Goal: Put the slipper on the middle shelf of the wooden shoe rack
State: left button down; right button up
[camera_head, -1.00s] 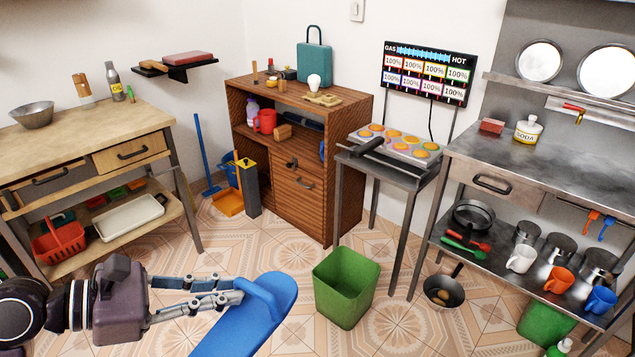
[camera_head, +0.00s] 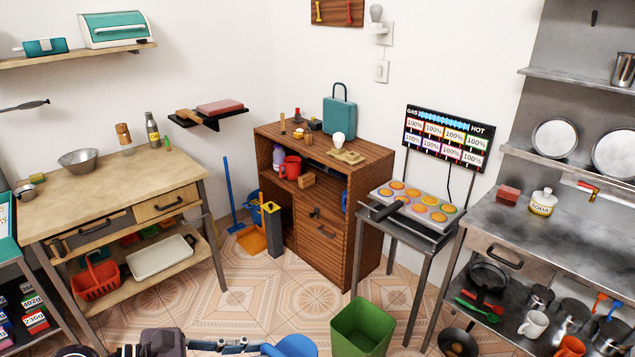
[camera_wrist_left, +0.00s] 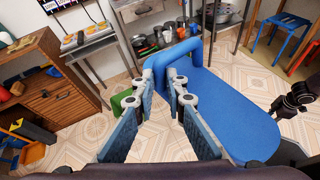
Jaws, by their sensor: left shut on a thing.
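The slipper is blue with a raised strap. In the left wrist view the slipper (camera_wrist_left: 235,108) extends to the right of my left gripper (camera_wrist_left: 168,84), whose fingers are shut on its strap. In the head view only part of the slipper (camera_head: 294,347) shows at the bottom edge, beside my left gripper (camera_head: 250,347). The slipper is in the air above the tiled floor. No wooden shoe rack can be made out for certain. A dark jointed part at the right of the left wrist view looks like my right gripper (camera_wrist_left: 302,96); its fingers are unclear.
A brown wooden cabinet (camera_head: 320,232) stands at the back, with a griddle stand (camera_head: 405,240) to its right. A green bin (camera_head: 362,328) stands on the floor. A wooden worktable (camera_head: 100,190) is at left, a metal counter (camera_head: 535,232) at right.

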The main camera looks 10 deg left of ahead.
aim_at(327, 196)
jog(key=i+j+z, duration=0.15)
jog(key=i+j, duration=0.2)
jog(key=i+j+z, duration=0.15)
jog(key=i+j, duration=0.2)
jog(key=i+j+z, duration=0.1)
jog(key=i+j, duration=0.2)
jog(key=j, duration=0.2)
jog(key=i+j+z, duration=0.15)
jog(key=i+j, duration=0.15)
jog(key=j, duration=0.15)
jog(key=i+j+z, duration=0.15)
jog(key=j, duration=0.3)
jog(key=i+j+z, duration=0.15)
jog(key=i+j, duration=0.2)
jog(key=j, duration=0.2)
jog(key=i+j+z, duration=0.1)
jog(key=j, duration=0.45)
jog(key=i+j+z, duration=0.15)
jog(key=i+j, duration=0.15)
jog(key=j, duration=0.25)
